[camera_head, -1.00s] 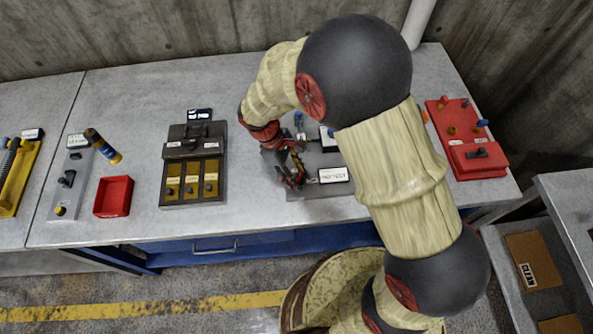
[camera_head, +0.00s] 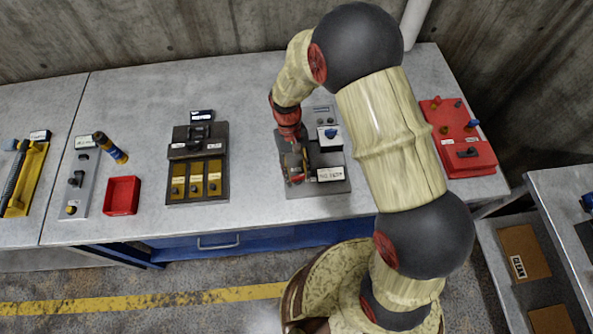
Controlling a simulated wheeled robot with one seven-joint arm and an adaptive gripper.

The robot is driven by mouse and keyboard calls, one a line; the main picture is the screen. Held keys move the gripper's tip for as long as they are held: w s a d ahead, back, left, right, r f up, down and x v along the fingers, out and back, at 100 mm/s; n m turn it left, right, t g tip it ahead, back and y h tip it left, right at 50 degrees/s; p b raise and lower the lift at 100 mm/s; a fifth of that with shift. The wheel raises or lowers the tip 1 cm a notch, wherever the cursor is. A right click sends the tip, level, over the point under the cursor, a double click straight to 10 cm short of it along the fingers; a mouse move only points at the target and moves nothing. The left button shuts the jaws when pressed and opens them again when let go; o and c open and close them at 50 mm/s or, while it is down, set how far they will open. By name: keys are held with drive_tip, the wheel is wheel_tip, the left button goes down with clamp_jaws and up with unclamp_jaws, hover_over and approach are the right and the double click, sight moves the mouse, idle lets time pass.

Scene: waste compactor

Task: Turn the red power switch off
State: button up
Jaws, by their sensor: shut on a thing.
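My gripper (camera_head: 295,176) points down over the left part of a grey panel (camera_head: 325,188) on the workbench. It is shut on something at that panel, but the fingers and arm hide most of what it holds. I cannot make out a red power switch there, nor its position. The panel also bears a white label plate (camera_head: 331,174) and a white box with a blue knob (camera_head: 330,134), both to the right of my gripper.
A red panel (camera_head: 481,165) with knobs and a black switch lies at the right. A dark panel with yellow modules (camera_head: 196,180), a red tray (camera_head: 122,196), a grey panel (camera_head: 78,205) and a yellow holder (camera_head: 33,165) lie left. Bench between the tray and grey panel is partly clear.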

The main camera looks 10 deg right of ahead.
drive_tip(key=shift+d+m+y+p, duration=0.1)
drive_tip(key=shift+m+y+p, duration=0.3)
drive_tip(key=shift+m, duration=0.7)
drive_tip(key=o, duration=1.2)
drive_tip(key=shift+c, duration=0.2)
drive_tip(key=v, duration=1.2)
